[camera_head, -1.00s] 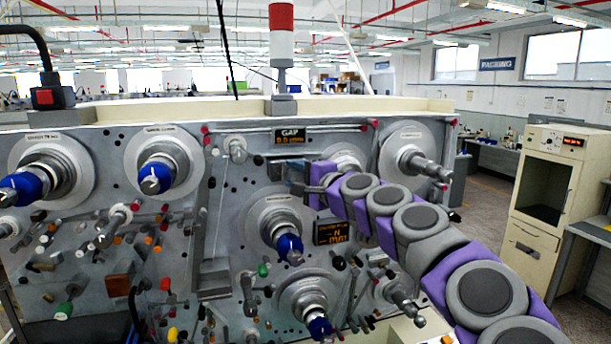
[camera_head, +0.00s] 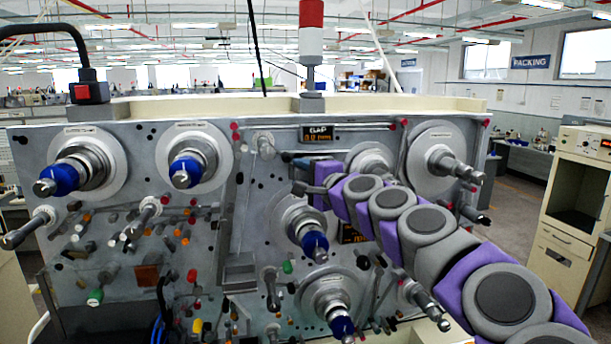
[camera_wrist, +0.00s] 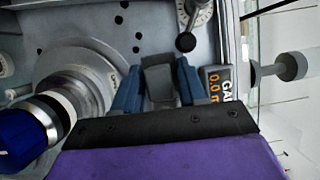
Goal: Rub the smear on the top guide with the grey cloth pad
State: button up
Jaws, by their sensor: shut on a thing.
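My gripper (camera_wrist: 158,70) shows in the wrist view with two blue jaws shut on the grey cloth pad (camera_wrist: 158,84). In the head view my gripper (camera_head: 303,178) is at the machine's face, just below the GAP display. I cannot make out the smear in either view.
A large spindle disc (camera_head: 435,150) is to the right. The cream cabinet (camera_head: 572,212) stands apart at far right.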

aim_at(298, 175)
jog(key=shift+s+d, duration=0.2)
jog(key=shift+s, duration=0.05)
jog(key=shift+s+d, duration=0.2)
jog(key=shift+s, duration=0.55)
jog(key=shift+s+d, duration=0.25)
jog(key=shift+s, duration=0.45)
jog(key=shift+s+d, duration=0.2)
jog(key=shift+s, duration=0.55)
jog(key=shift+s+d, duration=0.1)
jog(key=shift+s, duration=0.35)
jog(key=s, duration=0.3)
jog(key=shift+d, duration=0.4)
jog(key=shift+w, duration=0.1)
